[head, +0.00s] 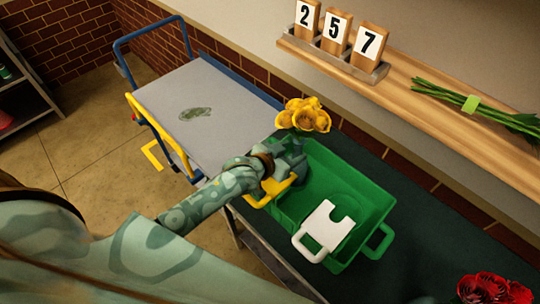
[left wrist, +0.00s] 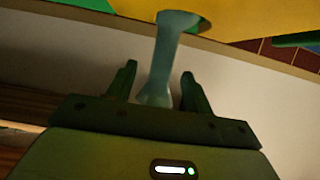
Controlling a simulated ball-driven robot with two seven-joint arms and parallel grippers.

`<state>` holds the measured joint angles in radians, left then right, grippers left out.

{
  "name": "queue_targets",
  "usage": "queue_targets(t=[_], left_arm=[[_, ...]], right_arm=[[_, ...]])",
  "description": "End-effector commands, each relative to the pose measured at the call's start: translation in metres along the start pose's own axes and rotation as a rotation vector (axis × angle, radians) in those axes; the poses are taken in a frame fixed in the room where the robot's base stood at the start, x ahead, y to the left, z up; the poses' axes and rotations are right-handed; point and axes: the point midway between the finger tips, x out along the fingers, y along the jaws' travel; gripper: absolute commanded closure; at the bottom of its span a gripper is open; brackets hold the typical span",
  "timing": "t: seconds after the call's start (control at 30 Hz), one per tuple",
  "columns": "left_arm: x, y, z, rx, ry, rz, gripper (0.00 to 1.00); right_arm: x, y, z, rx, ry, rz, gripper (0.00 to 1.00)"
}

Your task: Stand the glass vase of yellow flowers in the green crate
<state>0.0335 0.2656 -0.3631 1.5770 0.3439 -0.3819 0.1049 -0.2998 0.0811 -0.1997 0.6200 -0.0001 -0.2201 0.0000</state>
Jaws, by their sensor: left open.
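The yellow flowers (head: 304,115) show above the back left corner of the green crate (head: 378,208) in the head view. My left gripper (head: 291,155) is just below the flowers, at the crate's left end, and hides most of the vase there. In the left wrist view the slim glass vase (left wrist: 172,45) runs between the two fingers of my left gripper (left wrist: 159,74), with yellow blooms (left wrist: 240,18) at the top. The fingers are open, with gaps beside the glass. I cannot tell what the vase's base rests on. My right gripper is not in view.
A grey-topped cart (head: 190,105) with a blue handle stands at left. A wooden shelf (head: 425,85) holds number blocks (head: 336,30) and green stems (head: 470,103). Red flowers (head: 490,290) are at lower right.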

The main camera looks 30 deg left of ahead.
Motion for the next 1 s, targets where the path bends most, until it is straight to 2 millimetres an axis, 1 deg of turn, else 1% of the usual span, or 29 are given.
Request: queue_targets(t=[0.03,0.2,0.3,0.43,0.5,0.6,0.87,1.0], left_arm=[[-0.016,0.0,-0.003,0.001,0.002,0.0,0.48],[-0.064,-0.001,-0.005,0.0,0.007,-0.001,0.48],[-0.088,-0.001,-0.006,0.002,0.011,-0.001,0.48],[-0.112,-0.001,-0.006,0.002,0.013,-0.002,0.48],[-0.12,-0.001,-0.006,0.001,0.015,-0.003,0.48],[-0.127,-0.001,-0.007,0.001,0.017,-0.002,0.48],[-0.129,-0.001,-0.007,0.003,0.017,-0.003,0.48],[-0.135,0.003,-0.004,0.057,-0.03,-0.022,0.48]], right_arm=[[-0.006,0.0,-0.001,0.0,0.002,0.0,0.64],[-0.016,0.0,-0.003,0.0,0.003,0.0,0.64],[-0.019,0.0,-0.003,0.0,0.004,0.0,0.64],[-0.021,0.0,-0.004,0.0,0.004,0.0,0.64],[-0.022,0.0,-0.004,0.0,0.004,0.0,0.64],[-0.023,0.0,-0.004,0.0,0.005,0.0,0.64],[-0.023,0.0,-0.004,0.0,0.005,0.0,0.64],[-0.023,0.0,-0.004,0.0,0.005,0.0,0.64]])
